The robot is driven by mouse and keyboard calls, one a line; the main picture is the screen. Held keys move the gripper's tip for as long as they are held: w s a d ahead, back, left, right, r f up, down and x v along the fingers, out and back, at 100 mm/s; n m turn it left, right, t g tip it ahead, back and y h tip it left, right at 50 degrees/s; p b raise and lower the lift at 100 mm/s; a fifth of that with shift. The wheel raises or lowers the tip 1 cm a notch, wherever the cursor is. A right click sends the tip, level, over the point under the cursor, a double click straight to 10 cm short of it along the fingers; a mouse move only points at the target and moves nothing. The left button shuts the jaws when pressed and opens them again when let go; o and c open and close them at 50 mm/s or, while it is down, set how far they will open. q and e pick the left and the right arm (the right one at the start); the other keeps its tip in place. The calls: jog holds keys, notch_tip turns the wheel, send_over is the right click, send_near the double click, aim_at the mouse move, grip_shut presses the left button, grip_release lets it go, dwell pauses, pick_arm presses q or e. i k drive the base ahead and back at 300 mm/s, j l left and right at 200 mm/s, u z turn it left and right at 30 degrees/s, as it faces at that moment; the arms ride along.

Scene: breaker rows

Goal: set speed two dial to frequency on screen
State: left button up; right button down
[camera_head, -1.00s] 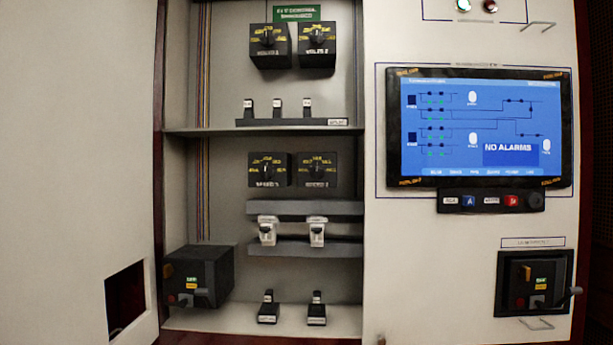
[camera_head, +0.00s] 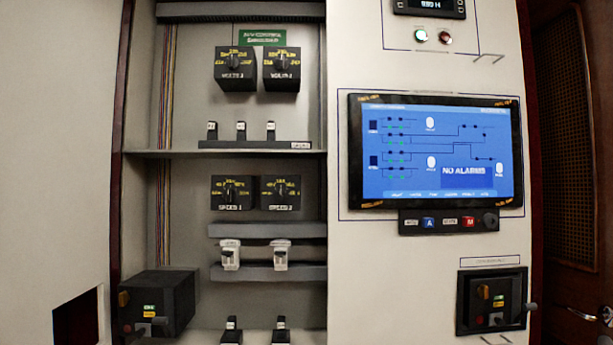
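The speed two dial (camera_head: 281,191) is a black box with a dark knob and yellow scale marks, on the middle shelf section of the open cabinet. A similar speed one dial (camera_head: 231,192) sits directly left of it. The knob's exact pointing is too small to read. The large blue screen (camera_head: 437,153) on the right panel shows a line diagram and "NO ALARMS". A small display (camera_head: 430,5) at the top edge shows white digits that look like a frequency, partly cut off and hard to read. Neither gripper is in view.
Two volts dials (camera_head: 258,69) are above the shelf (camera_head: 230,153). White switches (camera_head: 281,255) and black breakers are below the speed dials. A black box (camera_head: 158,303) juts out at lower left. A handle unit (camera_head: 492,301) is at lower right.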

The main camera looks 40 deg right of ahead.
aim_at(281, 195)
jog(key=u, duration=1.8)
jog(key=l+z, duration=0.1)
jog(key=z, duration=2.65)
jog(key=i+l+z, duration=0.15)
jog(key=i+l, duration=0.45)
jog(key=i, duration=0.15)
